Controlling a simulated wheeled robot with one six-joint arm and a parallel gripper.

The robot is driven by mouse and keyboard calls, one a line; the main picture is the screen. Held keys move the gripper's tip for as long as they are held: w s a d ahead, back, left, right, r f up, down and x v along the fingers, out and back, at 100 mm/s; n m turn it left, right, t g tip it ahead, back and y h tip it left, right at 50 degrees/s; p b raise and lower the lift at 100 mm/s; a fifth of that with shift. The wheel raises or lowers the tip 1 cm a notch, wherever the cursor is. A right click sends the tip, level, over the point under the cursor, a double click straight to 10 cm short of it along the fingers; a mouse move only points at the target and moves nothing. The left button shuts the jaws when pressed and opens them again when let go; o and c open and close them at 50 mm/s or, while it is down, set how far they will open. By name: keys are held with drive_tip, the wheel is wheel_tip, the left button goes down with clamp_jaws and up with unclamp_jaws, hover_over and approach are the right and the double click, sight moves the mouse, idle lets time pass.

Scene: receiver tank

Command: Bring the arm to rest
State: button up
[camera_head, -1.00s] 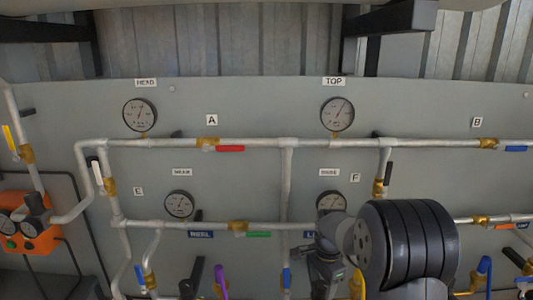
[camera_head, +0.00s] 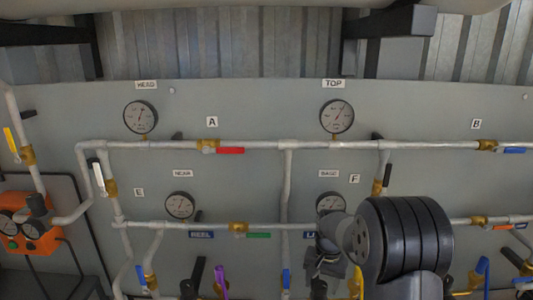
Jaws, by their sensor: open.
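My arm's thick black ribbed joint (camera_head: 405,240) fills the lower right of the head view, in front of the pipe panel. My gripper (camera_head: 333,268) is just left of that joint, dark and pointing down in front of the lower pipes. It is open, and I see nothing held in it.
A grey panel (camera_head: 250,105) carries pipes, gauges and coloured valve handles, including a red handle (camera_head: 230,150) at A and a blue handle (camera_head: 515,150) at B. An orange gauge box (camera_head: 30,232) is at the left. Black brackets (camera_head: 390,20) jut out above.

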drive_tip(key=n+p, duration=0.1)
drive_tip(key=n, duration=0.3)
drive_tip(key=shift+r, duration=0.1)
drive_tip(key=shift+n+p, duration=0.3)
drive_tip(key=shift+n, duration=1.2)
